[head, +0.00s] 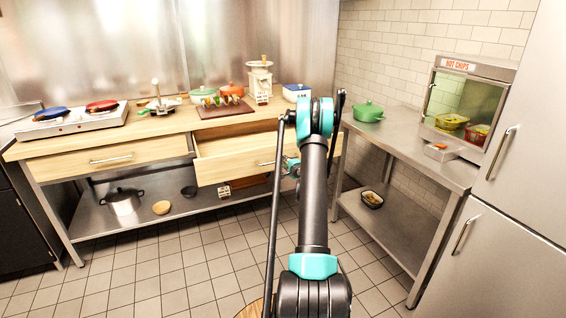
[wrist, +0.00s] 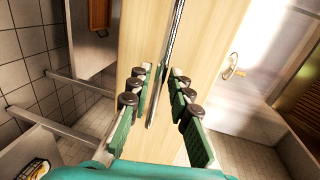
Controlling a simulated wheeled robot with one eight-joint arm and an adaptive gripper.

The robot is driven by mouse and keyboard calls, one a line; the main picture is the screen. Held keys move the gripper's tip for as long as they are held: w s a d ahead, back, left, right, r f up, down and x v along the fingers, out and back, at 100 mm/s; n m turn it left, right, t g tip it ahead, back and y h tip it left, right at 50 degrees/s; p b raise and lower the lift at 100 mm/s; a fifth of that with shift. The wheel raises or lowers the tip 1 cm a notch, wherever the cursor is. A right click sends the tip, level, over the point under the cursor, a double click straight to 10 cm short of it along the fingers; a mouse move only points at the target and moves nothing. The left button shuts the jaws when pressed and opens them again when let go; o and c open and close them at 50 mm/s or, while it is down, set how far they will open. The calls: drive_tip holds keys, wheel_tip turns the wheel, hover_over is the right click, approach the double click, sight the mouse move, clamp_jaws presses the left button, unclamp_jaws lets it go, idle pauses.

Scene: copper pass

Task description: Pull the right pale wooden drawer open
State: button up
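The right pale wooden drawer (head: 222,168) stands partly open in the head view, its front out from the counter and some of its inside showing. Its metal bar handle (head: 265,163) is partly hidden by my arm. In the wrist view the handle (wrist: 167,65) runs between the green-padded fingers of my gripper (wrist: 163,115), closer to the left finger. The fingers stand apart with a gap to the right of the bar, so my gripper is open around the handle. In the head view my gripper (head: 291,166) is mostly hidden behind my arm.
The left drawer (head: 75,165) is shut beside it. The counter (head: 150,127) holds a burner, pots and a board. A steel side table (head: 415,150) stands right. The tiled floor in front is clear.

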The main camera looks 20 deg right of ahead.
drive_tip(key=v, duration=1)
drive_tip(key=shift+a, duration=0.15)
drive_tip(key=s+a+r+n+g+y, duration=0.25)
drive_tip(key=s+a+r+n, duration=0.35)
drive_tip(key=a, duration=0.5)
drive_tip(key=s+a+r+n+g+y, duration=0.1)
drive_tip(key=s+a+r+n+g, duration=0.2)
drive_tip(key=s+a, duration=0.65)
drive_tip(key=s+a+f+n+g+h, duration=0.1)
drive_tip(key=s+a+f+n+g, duration=0.1)
drive_tip(key=s, duration=0.7)
drive_tip(key=s+a+f+n+g+h, duration=0.1)
drive_tip(key=s+a+n+g, duration=0.1)
drive_tip(key=s, duration=0.8)
drive_tip(key=s+a+f+n+g+h, duration=0.2)
drive_tip(key=s+a+n, duration=0.1)
drive_tip(key=s, duration=0.6)
drive_tip(key=shift+s+f+n, duration=0.3)
drive_tip(key=shift+f+n, duration=0.1)
drive_tip(key=shift+n, duration=0.4)
drive_tip(key=shift+w, duration=0.15)
